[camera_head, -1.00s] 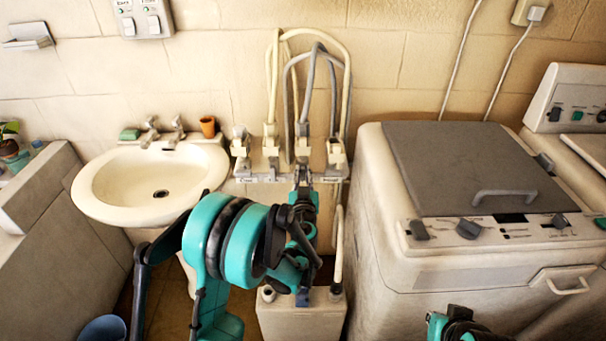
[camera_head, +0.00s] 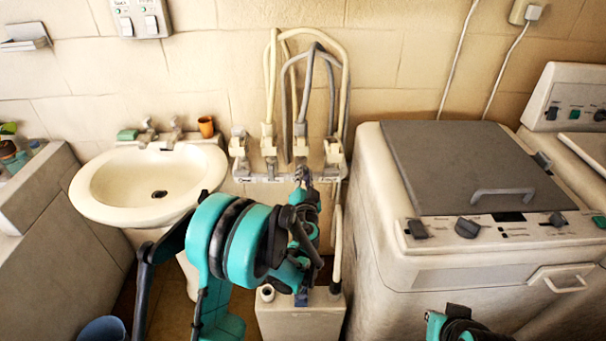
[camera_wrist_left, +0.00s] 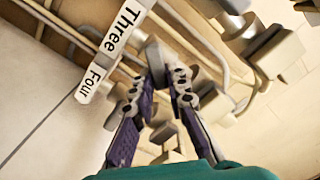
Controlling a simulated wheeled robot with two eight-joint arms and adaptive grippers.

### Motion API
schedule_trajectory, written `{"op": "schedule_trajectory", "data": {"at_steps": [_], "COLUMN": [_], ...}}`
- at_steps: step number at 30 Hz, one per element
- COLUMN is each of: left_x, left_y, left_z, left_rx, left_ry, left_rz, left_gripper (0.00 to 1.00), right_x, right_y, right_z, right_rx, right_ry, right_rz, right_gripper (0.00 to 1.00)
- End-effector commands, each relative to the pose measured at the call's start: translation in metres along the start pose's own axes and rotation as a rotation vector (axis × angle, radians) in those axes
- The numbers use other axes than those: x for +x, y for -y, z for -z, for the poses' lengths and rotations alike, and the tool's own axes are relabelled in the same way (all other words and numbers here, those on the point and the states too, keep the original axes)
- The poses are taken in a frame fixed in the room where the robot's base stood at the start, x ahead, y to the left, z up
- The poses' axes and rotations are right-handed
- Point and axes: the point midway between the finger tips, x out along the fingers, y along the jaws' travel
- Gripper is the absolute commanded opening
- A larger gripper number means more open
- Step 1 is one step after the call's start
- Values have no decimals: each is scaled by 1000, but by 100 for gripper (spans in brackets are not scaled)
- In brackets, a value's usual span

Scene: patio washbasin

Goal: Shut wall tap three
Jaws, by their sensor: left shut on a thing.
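A row of white wall taps on a pale rail (camera_head: 262,179) stands between the basin and the washing machine. Tap three (camera_head: 302,147) is third from the left. In the left wrist view, a "Three" label (camera_wrist_left: 122,27) and a "Four" label (camera_wrist_left: 91,84) show beside the taps. My left gripper (camera_head: 302,180) is in front of and below tap three. In the left wrist view, my left gripper (camera_wrist_left: 168,76) is shut on a grey handle (camera_wrist_left: 155,58) beside the "Three" label. Part of my right arm shows at the bottom right of the head view; its gripper is out of view.
Hoses (camera_head: 330,62) loop above the taps. A white basin (camera_head: 120,210) stands to the left and a washing machine with a grey lid (camera_head: 450,160) to the right. A pale box (camera_head: 300,318) stands below the taps, behind my left arm.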

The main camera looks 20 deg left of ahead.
Motion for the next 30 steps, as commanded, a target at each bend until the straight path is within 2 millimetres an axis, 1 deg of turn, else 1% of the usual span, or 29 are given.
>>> {"op": "schedule_trajectory", "data": {"at_steps": [18, 24, 30], "left_x": [0, 0, 0], "left_y": [-8, -9, -10], "left_z": [-2, -3, -4], "left_rx": [573, 722, 826], "left_ry": [-1, -1, -1], "left_rz": [-1, -1, -1], "left_gripper": [0, 0, 0], "right_x": [0, 0, 0], "right_y": [0, 0, 0], "right_z": [0, 0, 0], "right_rx": [0, 0, 0], "right_ry": [0, 0, 0], "right_rz": [0, 0, 0], "right_gripper": [0, 0, 0]}}
